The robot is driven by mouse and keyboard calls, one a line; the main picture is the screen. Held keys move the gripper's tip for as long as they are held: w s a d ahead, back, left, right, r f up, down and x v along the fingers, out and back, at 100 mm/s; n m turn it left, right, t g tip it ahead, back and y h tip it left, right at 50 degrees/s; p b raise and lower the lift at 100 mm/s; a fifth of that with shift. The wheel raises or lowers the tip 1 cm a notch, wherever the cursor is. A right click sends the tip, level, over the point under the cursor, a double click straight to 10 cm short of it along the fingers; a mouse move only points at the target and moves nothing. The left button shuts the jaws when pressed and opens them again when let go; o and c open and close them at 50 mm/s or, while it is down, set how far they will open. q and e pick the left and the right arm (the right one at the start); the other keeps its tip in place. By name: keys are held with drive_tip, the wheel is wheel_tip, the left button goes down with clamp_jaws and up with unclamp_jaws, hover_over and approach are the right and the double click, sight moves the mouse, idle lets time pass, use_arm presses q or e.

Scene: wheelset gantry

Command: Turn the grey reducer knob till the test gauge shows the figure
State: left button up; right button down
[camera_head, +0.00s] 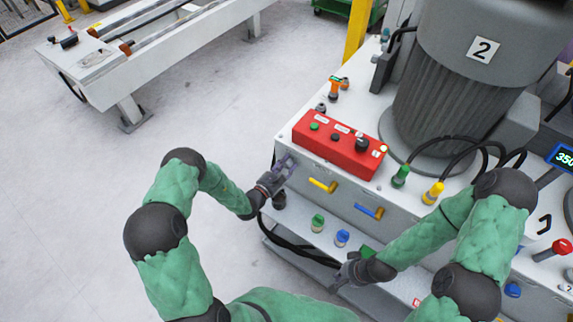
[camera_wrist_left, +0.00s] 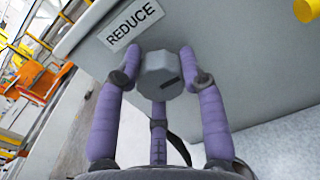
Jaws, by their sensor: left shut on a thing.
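The grey reducer knob (camera_wrist_left: 158,76) is a faceted grey knob with a dark mark on its face. It sits in the left wrist view just below a plate marked REDUCE (camera_wrist_left: 133,25). My left gripper (camera_head: 284,167) is at the left end of the machine's front face. In the left wrist view its purple fingers (camera_wrist_left: 160,82) are closed around the knob's sides. The head view does not show the knob clearly behind the fingers. A display (camera_head: 564,157) at the right edge reads 350, cut off by the frame. My right gripper (camera_head: 343,276) is low by the front shelf; its fingers are unclear.
A red control box (camera_head: 340,145) stands on the machine top beside a large grey cylinder marked 2 (camera_head: 450,75). Yellow (camera_head: 322,185) and blue (camera_head: 369,211) handles project from the front face. Green (camera_head: 318,223) and blue (camera_head: 342,238) fittings stand on the shelf below.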

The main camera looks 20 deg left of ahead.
use_arm(q)
drive_tip(key=shift+r+m, duration=0.1)
drive_tip(key=shift+m, duration=0.5)
drive_tip(key=o, duration=1.2)
drive_tip(key=shift+c, duration=0.2)
drive_tip(key=v, duration=1.2)
